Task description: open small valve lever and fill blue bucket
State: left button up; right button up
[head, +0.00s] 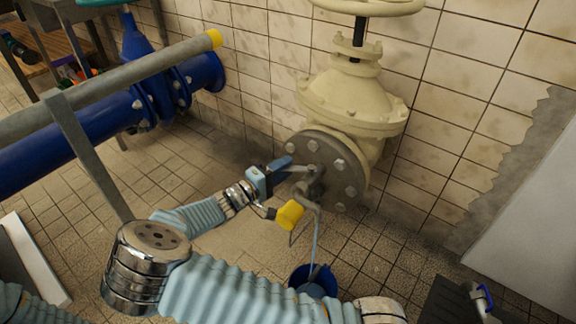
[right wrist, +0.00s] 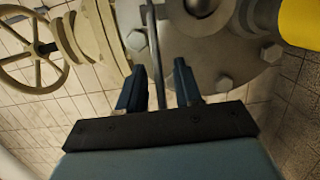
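The small valve with its grey lever (head: 298,168) sits in front of the large flange. My right gripper (head: 284,163) is at the lever from the left. In the right wrist view, its two blue fingers (right wrist: 158,88) stand apart, with a thin grey bar (right wrist: 154,45), apparently the lever, between them. A gap shows beside the bar; I cannot tell if a finger touches it. A thin pale-blue stream (head: 316,238) runs from below the valve down to the blue bucket (head: 294,277) on the floor. My arm partly hides the bucket. My left gripper is not clearly visible.
A yellow-capped pipe piece (head: 290,215) sits just below my right gripper. A cream valve body (head: 350,95) and grey flange (head: 345,178) stand behind, against the tiled wall. A blue pipe (head: 60,150) and grey rail (head: 130,75) run at left.

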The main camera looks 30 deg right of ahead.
jog(key=v, duration=1.1)
jog(key=shift+a, duration=0.3)
dwell(2.8)
